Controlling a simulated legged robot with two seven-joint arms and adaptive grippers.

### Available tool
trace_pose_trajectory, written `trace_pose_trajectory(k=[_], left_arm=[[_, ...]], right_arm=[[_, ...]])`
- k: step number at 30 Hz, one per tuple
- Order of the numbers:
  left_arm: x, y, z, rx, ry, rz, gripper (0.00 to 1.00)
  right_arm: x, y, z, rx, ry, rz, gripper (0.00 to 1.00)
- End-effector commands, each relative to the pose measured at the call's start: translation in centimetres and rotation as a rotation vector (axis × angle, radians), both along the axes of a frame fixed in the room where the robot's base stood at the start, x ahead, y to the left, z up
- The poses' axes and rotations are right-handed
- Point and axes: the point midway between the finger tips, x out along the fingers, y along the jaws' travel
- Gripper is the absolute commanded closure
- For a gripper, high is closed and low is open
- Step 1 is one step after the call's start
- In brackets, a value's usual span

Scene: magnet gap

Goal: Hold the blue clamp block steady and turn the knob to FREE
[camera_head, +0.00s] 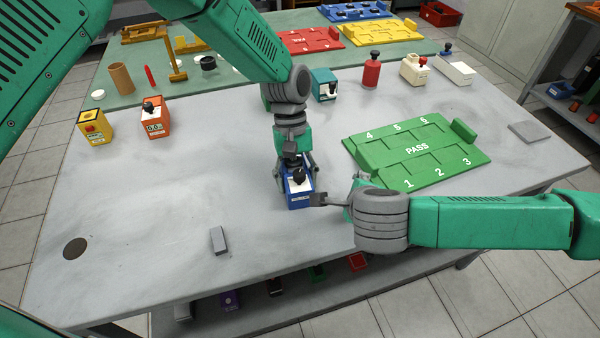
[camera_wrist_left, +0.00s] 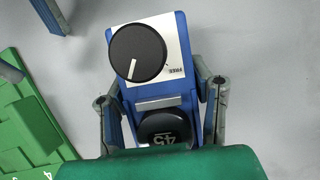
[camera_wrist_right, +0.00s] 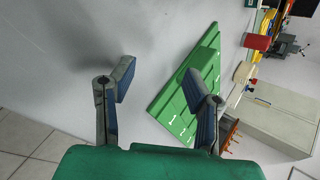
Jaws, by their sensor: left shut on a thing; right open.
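The blue clamp block (camera_head: 299,199) stands on the grey table in the middle of the head view. My left gripper (camera_head: 294,170) reaches down from above and is shut on its sides. In the left wrist view the block's black knob (camera_wrist_left: 138,53) sits on a white plate, its white pointer line aimed downward in the picture. The FREE label (camera_wrist_left: 175,71) is to the knob's lower right. A black round part marked 45 (camera_wrist_left: 165,129) sits between the fingers. My right gripper (camera_head: 334,191) is open and empty, just right of the block; its fingers also show in the right wrist view (camera_wrist_right: 160,80).
A green PASS board (camera_head: 417,152) lies right of the block, behind my right arm. A small grey bar (camera_head: 218,240) lies front left. An orange device (camera_head: 155,116), a yellow device (camera_head: 94,127) and a teal device (camera_head: 325,85) stand farther back. The table's left middle is clear.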

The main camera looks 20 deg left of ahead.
Motion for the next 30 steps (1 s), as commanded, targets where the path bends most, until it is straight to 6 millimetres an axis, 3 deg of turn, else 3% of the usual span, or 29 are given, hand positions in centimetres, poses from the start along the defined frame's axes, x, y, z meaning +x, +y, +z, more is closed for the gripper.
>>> trace_pose_trajectory(k=[1,4,18,24,30], left_arm=[[0.0,0.0,0.0,0.0,0.0,0.0,0.89],[0.0,0.0,0.0,0.0,0.0,0.0,0.89],[0.1,0.0,0.0,0.0,0.0,0.0,0.89],[0.1,0.0,0.0,0.0,0.0,0.0,0.89],[0.1,0.0,0.0,0.0,0.0,0.0,0.89]], right_arm=[[-2.1,2.1,-0.3,0.077,-0.017,0.008,0.57],[-3.9,3.9,-0.1,0.247,-0.074,-0.044,0.57],[-10.7,5.8,2.6,1.152,-0.183,-0.294,0.57],[-12.2,5.9,3.7,1.326,-0.174,-0.308,0.57],[-10.9,6.6,3.9,1.352,-0.174,-0.308,0.57]])
